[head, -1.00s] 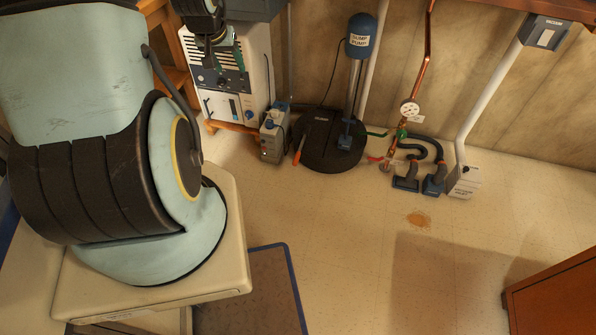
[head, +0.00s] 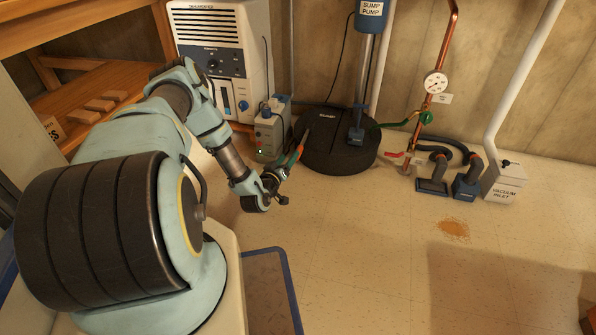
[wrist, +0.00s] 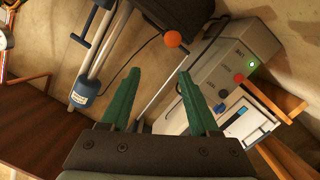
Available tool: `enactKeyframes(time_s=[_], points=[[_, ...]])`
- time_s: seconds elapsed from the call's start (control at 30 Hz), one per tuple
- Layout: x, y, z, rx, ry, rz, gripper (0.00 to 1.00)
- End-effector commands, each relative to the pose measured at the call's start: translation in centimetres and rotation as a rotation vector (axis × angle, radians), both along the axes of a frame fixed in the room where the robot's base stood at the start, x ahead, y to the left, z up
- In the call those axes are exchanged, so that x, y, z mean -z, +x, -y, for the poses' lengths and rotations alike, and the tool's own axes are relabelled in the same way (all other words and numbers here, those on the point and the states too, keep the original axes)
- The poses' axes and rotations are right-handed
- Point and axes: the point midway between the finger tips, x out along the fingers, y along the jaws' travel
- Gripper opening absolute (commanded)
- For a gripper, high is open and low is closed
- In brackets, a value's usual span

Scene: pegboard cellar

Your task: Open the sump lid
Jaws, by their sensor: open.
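The sump lid (head: 345,155) is a thick black round cover lying flat on the floor, in the upper middle of the head view. Its dark edge (wrist: 190,18) shows at the top of the wrist view. An orange-red handle (head: 301,147) stands out from the lid's left side. Its rounded orange end (wrist: 172,39) appears beyond my fingertips in the wrist view, roughly in line with the gap. My gripper (head: 287,163) is open, its green fingers (wrist: 157,75) apart and empty, close to the handle at the lid's front left. I cannot tell whether they touch it.
A grey box with a green light (head: 270,137) stands close left of the lid, before the white dehumidifier (head: 222,50). The blue sump pump (head: 369,14) and its column rise at the lid's right. Pipes and a vacuum inlet (head: 504,185) stand further right.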

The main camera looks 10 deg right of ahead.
Motion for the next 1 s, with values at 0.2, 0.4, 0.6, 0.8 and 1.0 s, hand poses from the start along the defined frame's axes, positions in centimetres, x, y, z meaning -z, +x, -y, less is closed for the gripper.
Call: enactKeyframes(time_s=[0.2, 0.4, 0.6, 0.8, 1.0], points=[[4.7, -1.6, -0.1, -0.048, -0.096, 0.051, 0.62], [4.9, -0.6, 0.6, -0.055, -0.110, 0.062, 0.62], [5.1, 2.6, 2.4, -0.055, -0.109, 0.062, 0.62], [5.0, 5.5, 4.2, -0.054, -0.108, 0.061, 0.62], [4.9, 7.1, 5.2, -0.054, -0.107, 0.059, 0.62]])
